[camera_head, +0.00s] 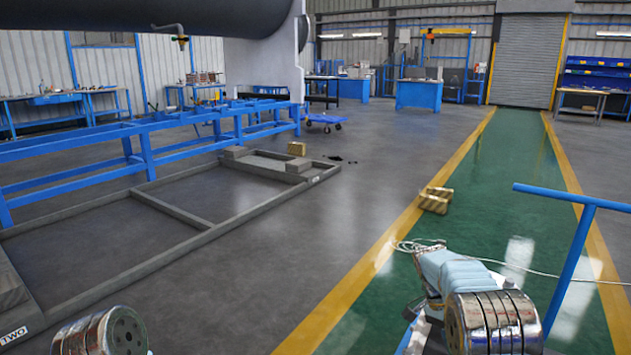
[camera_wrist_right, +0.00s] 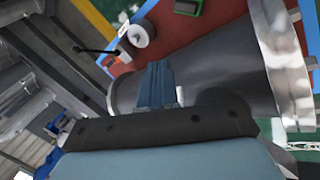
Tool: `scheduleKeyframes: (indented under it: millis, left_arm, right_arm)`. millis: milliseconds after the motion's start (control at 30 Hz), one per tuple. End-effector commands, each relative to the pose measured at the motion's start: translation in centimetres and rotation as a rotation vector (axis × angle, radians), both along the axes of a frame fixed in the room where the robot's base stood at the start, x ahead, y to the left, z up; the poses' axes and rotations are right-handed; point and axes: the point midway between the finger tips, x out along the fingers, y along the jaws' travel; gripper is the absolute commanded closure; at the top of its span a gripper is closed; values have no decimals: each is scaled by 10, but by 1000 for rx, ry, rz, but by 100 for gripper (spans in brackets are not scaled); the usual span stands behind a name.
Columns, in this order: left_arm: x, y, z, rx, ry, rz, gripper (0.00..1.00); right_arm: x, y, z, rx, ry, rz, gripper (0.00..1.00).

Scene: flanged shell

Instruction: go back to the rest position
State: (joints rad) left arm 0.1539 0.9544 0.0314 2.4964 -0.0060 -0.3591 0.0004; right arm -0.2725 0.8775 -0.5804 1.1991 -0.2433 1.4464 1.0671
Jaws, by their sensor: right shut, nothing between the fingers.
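In the right wrist view my right gripper (camera_wrist_right: 156,68) is shut, with its blue-grey fingers together and nothing between them. A grey metal flanged shell (camera_wrist_right: 222,62) lies just beyond the fingers, with a wide rim at its right end. I cannot tell whether the fingers touch it. In the head view, my right arm comes in at the bottom right, over the green lane, and its gripper does not show there. Only a round metal link of my left arm shows at the bottom left edge; the left gripper is out of view.
The shell lies over an orange surface (camera_wrist_right: 178,28) bearing a white roll (camera_wrist_right: 142,33) and a green block (camera_wrist_right: 189,6). A blue T-handle (camera_head: 575,240) stands right of my right arm. A low grey frame (camera_head: 180,211) lies left; floor between is clear.

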Motion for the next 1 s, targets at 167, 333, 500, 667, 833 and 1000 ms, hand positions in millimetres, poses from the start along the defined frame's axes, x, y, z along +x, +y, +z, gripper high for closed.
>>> scheduleKeyframes:
  millis: [167,333,500,667,833,1000]
  left_arm:
    - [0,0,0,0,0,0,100]
    - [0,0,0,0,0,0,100]
    - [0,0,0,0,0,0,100]
    - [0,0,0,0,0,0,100]
    - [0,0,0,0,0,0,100]
    - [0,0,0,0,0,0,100]
  right_arm:
    - [-31,28,-117,242,-2,244,100]
    - [-106,99,-225,533,-104,533,100]
    - [-193,171,-262,712,-271,768,100]
    - [-242,203,-255,759,-381,896,100]
    - [-255,211,-249,761,-418,939,100]
    - [-255,211,-249,761,-418,939,100]
